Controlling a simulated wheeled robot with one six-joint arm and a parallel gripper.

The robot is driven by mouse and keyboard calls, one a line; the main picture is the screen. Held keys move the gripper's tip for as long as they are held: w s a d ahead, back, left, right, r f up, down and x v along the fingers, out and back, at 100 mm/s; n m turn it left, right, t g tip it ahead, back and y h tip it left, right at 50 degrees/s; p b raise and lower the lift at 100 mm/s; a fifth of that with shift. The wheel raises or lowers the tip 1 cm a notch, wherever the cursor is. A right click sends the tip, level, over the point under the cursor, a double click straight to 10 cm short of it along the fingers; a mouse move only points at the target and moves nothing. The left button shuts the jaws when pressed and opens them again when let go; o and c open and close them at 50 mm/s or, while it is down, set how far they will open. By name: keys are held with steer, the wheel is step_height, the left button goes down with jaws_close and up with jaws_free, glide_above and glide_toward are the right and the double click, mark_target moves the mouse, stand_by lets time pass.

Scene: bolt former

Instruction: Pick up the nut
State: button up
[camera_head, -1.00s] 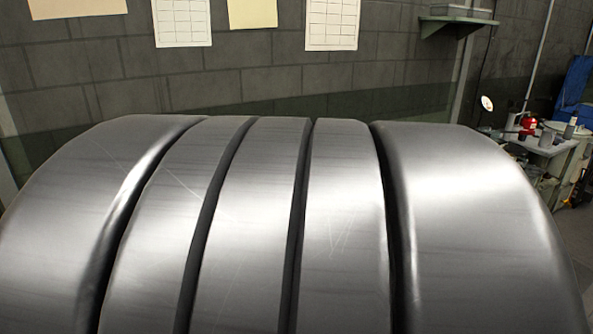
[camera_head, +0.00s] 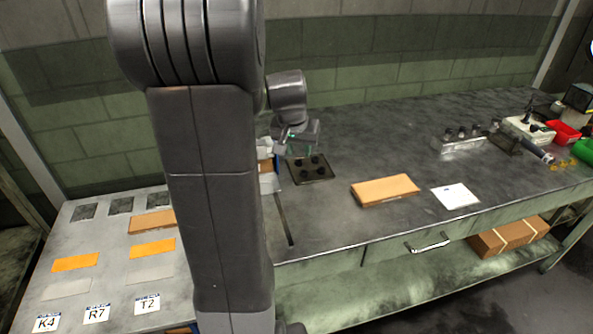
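Several small dark round pieces (camera_head: 315,160) sit on a dark square tray (camera_head: 325,178) on the grey workbench; they may be nuts, but they are too small to tell. My arm stands upright across the left-centre of the view and hides part of the bench. Its wrist shows behind it, and my gripper (camera_head: 284,134) is just left of and above the tray, small and partly hidden. I cannot see its fingers clearly, nor whether it holds anything.
A brown flat box (camera_head: 385,190) and a white card (camera_head: 455,196) lie right of the tray. Metal parts (camera_head: 466,140), a red bin (camera_head: 563,132) and a green object (camera_head: 584,150) are farther right. A left table (camera_head: 105,250) has orange patches and K4, R7, T2 labels.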

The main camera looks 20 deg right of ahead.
glide_above(304, 171)
steer(key=s+a, duration=0.2)
steer(key=s, duration=0.1)
steer(key=f, duration=0.5)
steer(key=shift+w+f, duration=0.25)
steer(key=shift+f, duration=0.05)
steer(key=shift+d+x, duration=0.2)
steer(key=shift+x, duration=2.45)
steer(key=shift+r, duration=0.1)
jaws_close()
